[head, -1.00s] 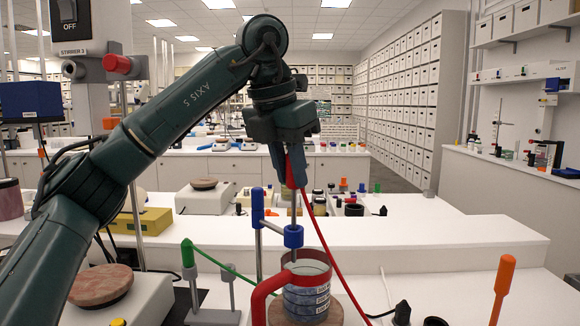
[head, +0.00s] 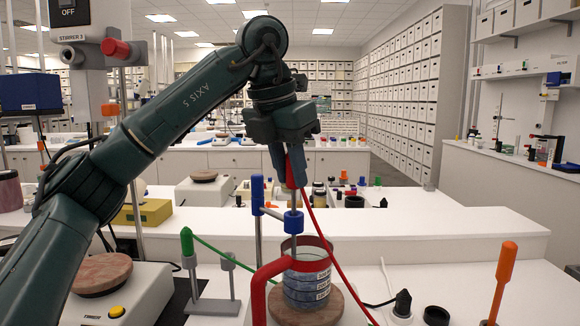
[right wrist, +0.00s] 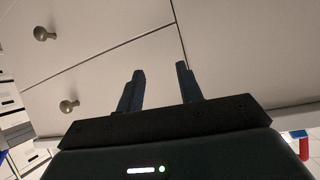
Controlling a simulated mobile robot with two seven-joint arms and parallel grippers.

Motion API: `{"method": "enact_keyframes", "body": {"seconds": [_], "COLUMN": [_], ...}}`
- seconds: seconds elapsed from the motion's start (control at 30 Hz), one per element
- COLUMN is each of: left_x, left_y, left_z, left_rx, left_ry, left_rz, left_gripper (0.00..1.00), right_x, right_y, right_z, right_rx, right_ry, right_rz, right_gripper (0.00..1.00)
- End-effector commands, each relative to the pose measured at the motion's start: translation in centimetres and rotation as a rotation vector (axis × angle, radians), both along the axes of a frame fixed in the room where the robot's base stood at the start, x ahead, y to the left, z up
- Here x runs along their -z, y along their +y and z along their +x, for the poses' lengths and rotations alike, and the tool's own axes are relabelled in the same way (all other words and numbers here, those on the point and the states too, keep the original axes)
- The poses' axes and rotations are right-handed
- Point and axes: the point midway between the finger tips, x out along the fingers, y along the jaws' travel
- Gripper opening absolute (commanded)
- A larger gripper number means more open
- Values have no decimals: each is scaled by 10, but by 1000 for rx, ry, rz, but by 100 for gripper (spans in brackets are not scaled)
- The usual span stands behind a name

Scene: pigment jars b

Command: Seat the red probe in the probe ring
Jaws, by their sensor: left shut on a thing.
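My left gripper (head: 290,168) is shut on the red probe (head: 296,172) and holds it upright. The fingers hide part of its red handle. The probe's thin metal shaft runs down into the blue probe ring (head: 293,224) and shows again below it, above the beaker (head: 307,285). The handle is still a little above the ring. The ring sits on a side arm from a blue clamp (head: 257,194) on a grey rod. A red cable (head: 328,240) hangs from the probe. My right gripper (right wrist: 160,75) is open and empty in the right wrist view.
The beaker has a red handle (head: 262,290) and stands on a round plate (head: 335,308). A green probe (head: 187,241) stands on the left, an orange one (head: 505,265) on the right. The right wrist faces pale drawers (right wrist: 90,60).

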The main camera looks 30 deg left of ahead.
Motion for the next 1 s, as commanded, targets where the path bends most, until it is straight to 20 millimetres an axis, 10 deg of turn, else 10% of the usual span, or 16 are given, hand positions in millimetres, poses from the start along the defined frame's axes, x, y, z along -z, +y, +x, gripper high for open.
{"method": "enact_keyframes", "body": {"seconds": [1.0], "left_x": [26], "left_y": [0], "left_z": [0], "left_rx": [0], "left_ry": [-1], "left_rz": [0], "left_gripper": [0], "right_x": [10], "right_y": [1], "right_z": [1], "right_rx": [18], "right_ry": [-2], "right_rz": [43], "right_gripper": [36]}}
